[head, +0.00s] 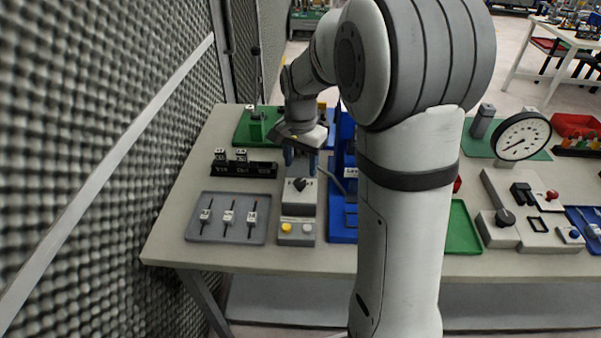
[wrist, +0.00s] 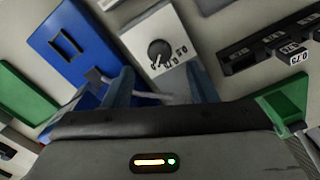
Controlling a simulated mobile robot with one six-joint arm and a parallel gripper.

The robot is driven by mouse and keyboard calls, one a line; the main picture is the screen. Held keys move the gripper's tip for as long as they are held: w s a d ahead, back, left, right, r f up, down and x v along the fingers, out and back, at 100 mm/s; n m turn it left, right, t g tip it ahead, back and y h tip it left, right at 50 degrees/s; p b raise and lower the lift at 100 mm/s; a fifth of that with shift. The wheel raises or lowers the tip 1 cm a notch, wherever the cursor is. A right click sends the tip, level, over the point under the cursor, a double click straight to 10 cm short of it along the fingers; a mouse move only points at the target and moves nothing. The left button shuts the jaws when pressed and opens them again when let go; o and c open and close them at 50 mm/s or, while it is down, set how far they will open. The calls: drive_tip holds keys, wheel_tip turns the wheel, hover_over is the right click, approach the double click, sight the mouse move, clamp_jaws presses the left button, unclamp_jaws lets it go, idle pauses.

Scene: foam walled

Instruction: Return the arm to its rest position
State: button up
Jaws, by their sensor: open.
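My arm (head: 405,220) rises in the middle of the head view and bends over toward the left part of the workbench. My gripper (head: 300,155) points down above the bench, just behind a grey box with a black rotary knob (head: 299,184). In the wrist view my gripper (wrist: 162,84) has its two blue-grey fingers apart, with nothing held between them. The knob (wrist: 160,52) shows beyond the fingertips. A thin pale cable or rod (wrist: 150,97) passes near the fingers; whether it touches them I cannot tell.
A grey tray (head: 193,232) with several small tagged tools lies front left. A black rack (head: 245,170), a green fixture (head: 257,128) and a blue stand (head: 343,228) are close to my gripper. A foam wall (head: 70,120) borders the left. A dial gauge (head: 522,136) stands right.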

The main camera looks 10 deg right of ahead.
drive_tip(key=shift+r, duration=1.25)
drive_tip(key=shift+s+r, duration=0.1)
drive_tip(key=shift+s, duration=0.05)
drive_tip(key=s+r+n+t, duration=0.2)
drive_tip(key=s+n, duration=0.7)
drive_tip(key=s, duration=1.2)
drive_tip(key=shift+r+t, duration=0.3)
drive_tip(key=shift+t, duration=0.1)
